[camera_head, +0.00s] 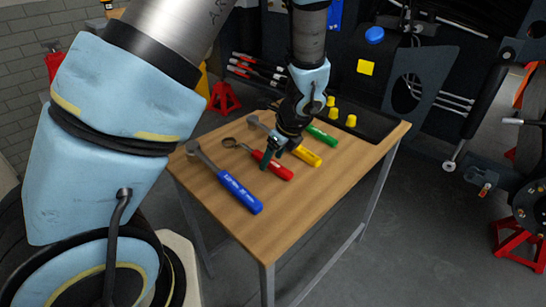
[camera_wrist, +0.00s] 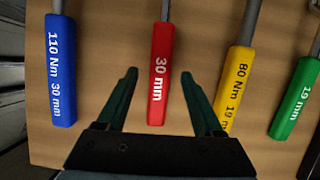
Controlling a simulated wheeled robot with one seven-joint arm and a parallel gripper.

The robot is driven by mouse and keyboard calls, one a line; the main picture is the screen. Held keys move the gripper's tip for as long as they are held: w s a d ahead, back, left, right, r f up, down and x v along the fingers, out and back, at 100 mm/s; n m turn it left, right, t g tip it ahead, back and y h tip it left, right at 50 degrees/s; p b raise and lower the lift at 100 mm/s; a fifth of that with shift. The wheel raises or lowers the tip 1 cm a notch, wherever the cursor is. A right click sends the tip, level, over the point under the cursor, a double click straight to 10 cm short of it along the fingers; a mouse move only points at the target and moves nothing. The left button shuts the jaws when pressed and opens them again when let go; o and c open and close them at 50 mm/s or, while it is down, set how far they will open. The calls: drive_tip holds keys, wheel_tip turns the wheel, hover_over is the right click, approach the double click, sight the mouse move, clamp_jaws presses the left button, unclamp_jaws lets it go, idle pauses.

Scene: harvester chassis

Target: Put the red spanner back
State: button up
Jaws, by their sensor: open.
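The red spanner (camera_head: 274,166) lies on the wooden table, between a blue-handled tool and a yellow-handled tool. Its round metal head points to the back left in the head view. In the wrist view its red handle (camera_wrist: 161,72), marked 30 mm, runs up the middle. My gripper (camera_head: 270,156) is low over the table at the red handle. In the wrist view my gripper (camera_wrist: 158,75) is open, with one dark green finger on each side of the handle's end. I see a gap between each finger and the handle. The spanner's head is outside the wrist view.
The blue tool (camera_head: 240,190) lies left of the red one. The yellow tool (camera_head: 305,154) and green tool (camera_head: 321,136) lie to the right. A black tray (camera_head: 375,124) with yellow pieces (camera_head: 351,120) is at the table's back right. The table's front right (camera_head: 330,185) is bare.

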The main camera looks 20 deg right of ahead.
drive_tip(key=v, duration=1)
drive_tip(key=shift+r, duration=0.35)
drive_tip(key=shift+s, duration=0.1)
drive_tip(key=a+r+n+g+h, duration=0.2)
drive_tip(key=a+n, duration=2.6)
drive_tip(key=shift+a+r+n+h, duration=0.15)
drive_tip(key=shift+n+h, duration=0.15)
